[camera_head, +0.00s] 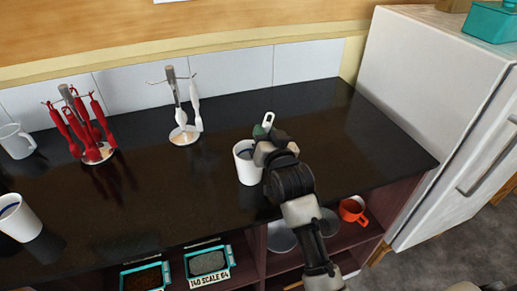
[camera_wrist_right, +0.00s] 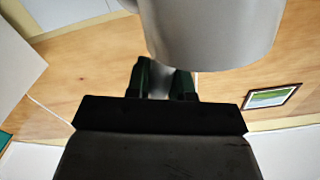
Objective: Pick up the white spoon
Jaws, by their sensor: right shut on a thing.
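My right gripper (camera_head: 264,133) is above the dark counter, beside a white mug. It is shut on the white spoon (camera_head: 268,119), whose looped handle end sticks up past the fingers. The rest of the spoon is hidden by the gripper. In the right wrist view the two dark green fingers (camera_wrist_right: 163,80) have a pale, blurred piece between them. The white mug (camera_head: 245,165) stands just left of the gripper, and a big white-grey mug surface (camera_wrist_right: 212,30) fills the top of the wrist view. My left gripper is not in view.
A rack with white utensils (camera_head: 196,112) and a rack with red utensils (camera_head: 78,135) stand toward the back. More white mugs (camera_head: 16,218) are at the left. A white fridge (camera_head: 430,90) stands right. The counter (camera_head: 370,130) is clear to the gripper's right.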

